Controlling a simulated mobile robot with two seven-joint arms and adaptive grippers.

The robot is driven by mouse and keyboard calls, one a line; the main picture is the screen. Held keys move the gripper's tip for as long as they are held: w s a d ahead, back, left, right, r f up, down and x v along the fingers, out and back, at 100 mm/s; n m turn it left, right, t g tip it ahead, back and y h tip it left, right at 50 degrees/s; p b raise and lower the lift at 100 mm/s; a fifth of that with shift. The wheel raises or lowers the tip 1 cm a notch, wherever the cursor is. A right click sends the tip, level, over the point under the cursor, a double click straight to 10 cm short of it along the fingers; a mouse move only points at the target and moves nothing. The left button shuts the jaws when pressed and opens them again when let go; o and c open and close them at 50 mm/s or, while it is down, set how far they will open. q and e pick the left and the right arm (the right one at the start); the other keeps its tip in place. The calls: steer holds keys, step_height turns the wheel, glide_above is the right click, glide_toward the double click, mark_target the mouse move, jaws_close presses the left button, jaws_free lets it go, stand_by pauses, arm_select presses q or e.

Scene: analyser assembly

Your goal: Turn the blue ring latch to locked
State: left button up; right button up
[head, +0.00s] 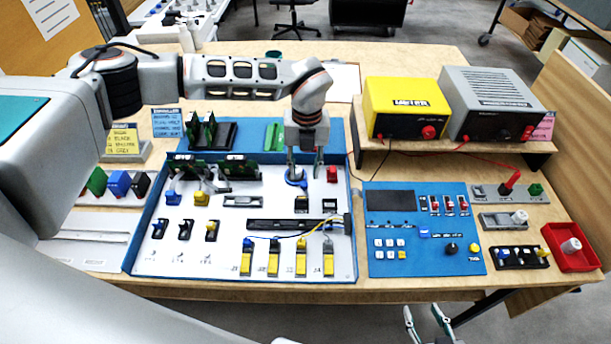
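The blue ring latch (296,178) lies on the white panel of the blue-edged tray (352,215), toward its back right. My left gripper (305,172) points down at it from above. Its two fingers are apart, one over the ring and the other to the right of it. I cannot tell whether a finger touches the ring, and its lock marking is too small to read. My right gripper (428,322) is open and empty, low in the picture in front of the table edge.
A blue control panel (425,262) lies right of the tray. Yellow (405,105) and grey (497,105) instrument boxes stand on a shelf behind.

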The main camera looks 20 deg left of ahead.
mark_target(304, 183)
arm_select(q)
steer(key=shift+f, duration=2.35)
jaws_close()
